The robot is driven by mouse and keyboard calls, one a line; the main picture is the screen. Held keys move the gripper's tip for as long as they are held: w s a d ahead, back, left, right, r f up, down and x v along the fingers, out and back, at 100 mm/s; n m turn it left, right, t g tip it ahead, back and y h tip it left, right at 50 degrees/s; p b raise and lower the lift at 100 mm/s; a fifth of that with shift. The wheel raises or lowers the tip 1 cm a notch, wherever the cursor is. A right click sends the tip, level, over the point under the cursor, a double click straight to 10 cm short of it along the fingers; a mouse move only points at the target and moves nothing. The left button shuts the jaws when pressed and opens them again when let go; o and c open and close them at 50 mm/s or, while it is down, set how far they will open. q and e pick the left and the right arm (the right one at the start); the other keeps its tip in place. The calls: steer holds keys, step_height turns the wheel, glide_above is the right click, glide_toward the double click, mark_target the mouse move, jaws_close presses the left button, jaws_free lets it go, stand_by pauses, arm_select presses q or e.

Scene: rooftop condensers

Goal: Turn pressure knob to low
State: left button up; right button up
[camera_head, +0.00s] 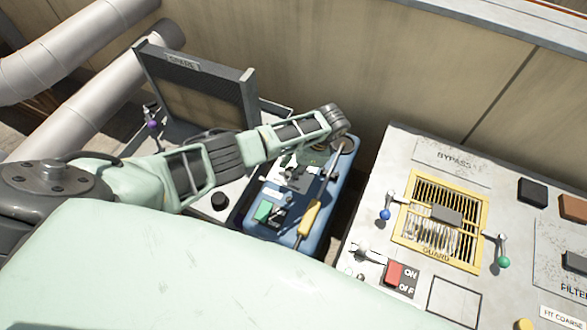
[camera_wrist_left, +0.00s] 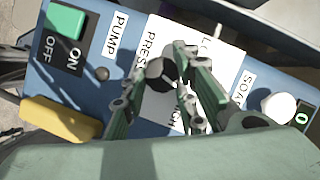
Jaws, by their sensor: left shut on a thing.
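The pressure knob (camera_wrist_left: 160,73) is a small dark round knob on a white plate of a blue unit, seen in the left wrist view. The plate reads "PRES…", with "LO…" towards its upper right and "…H" near its lower edge; the rest is covered. My left gripper (camera_wrist_left: 163,60) has its two green fingers on either side of the knob and is shut on it. In the head view my left arm reaches over the blue unit (camera_head: 316,228), and the knob cannot be made out there. The knob's pointing direction is unclear. My right gripper is not in view.
The blue unit also carries a green switch (camera_wrist_left: 67,20) marked ON/OFF, a white knob (camera_wrist_left: 278,107) and a yellow-handled wand (camera_head: 309,217). A grey panel with a yellow guard (camera_head: 400,225) stands right. A finned spare panel (camera_head: 205,95) stands behind my arm.

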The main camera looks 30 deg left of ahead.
arm_select(q)
steer(key=n, duration=0.1)
steer(key=n+g, duration=0.1)
steer(key=n, duration=0.1)
steer(key=n+h, duration=0.1)
steer(key=shift+s+d+f+n+g, duration=0.15)
steer(key=shift+s+f+n+g, duration=0.05)
steer(key=shift+f+n+g, duration=0.1)
steer(key=n+h, duration=0.1)
steer(key=n, duration=0.1)
steer(key=n+h+b, duration=0.1)
steer(key=n, duration=0.1)
steer(key=shift+w+r+n+g, duration=0.1)
steer(key=shift+w+n+g, duration=0.1)
steer(key=shift+n+g, duration=0.15)
steer(key=shift+n+h, duration=0.5)
steer(key=shift+n, duration=0.75)
steer(key=shift+w+a+n+h+p, duration=0.1)
steer(key=shift+a+n+h+p, duration=0.15)
steer(key=shift+n, duration=0.65)
steer(key=shift+w+n+h+p, duration=0.15)
steer(key=shift+n+h, duration=0.2)
steer(key=shift+n, duration=0.55)
steer(key=o, duration=1)
steer(key=shift+w, duration=0.1)
steer(key=shift+a+r, duration=0.15)
steer(key=shift+r, duration=0.05)
